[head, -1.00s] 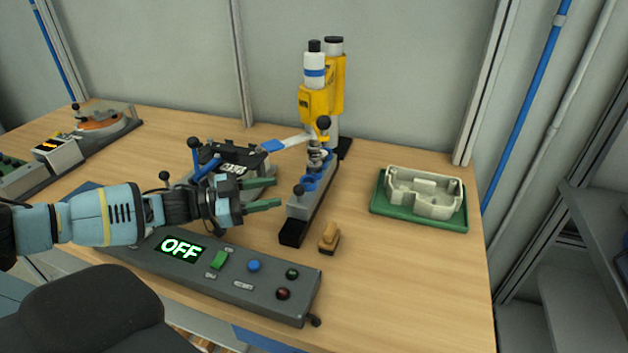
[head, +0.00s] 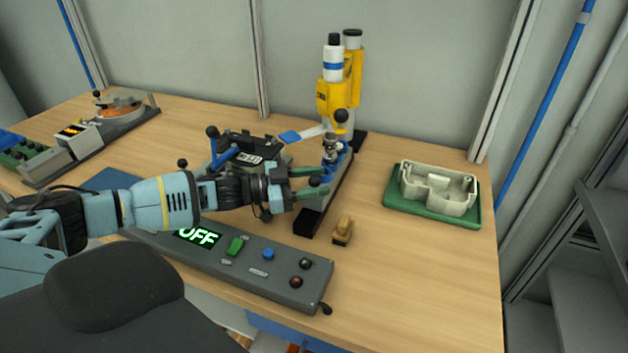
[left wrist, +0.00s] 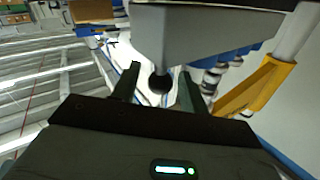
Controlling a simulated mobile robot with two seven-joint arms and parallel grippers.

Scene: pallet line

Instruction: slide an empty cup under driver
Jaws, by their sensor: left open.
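The yellow driver (head: 331,100) with a white and blue top stands upright at the back of the bench. Below it a grey slide rail (head: 327,205) with a black front end runs toward me. Blue cups (head: 345,160) sit on it near the driver's tip; whether they are empty I cannot tell. My left gripper (head: 322,182) is open at the rail's near part, its green fingers around the rail's black ball knob. In the left wrist view the knob (left wrist: 160,83) shows between the two fingers, with the grey rail (left wrist: 205,32) above. I cannot tell contact.
A grey control panel (head: 262,283) reading OFF lies along the front edge. A tan-handled stamp-like piece (head: 343,230) stands right of the rail. A green tray (head: 400,210) with a beige casing is at right. A black fixture (head: 250,145) sits behind my gripper.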

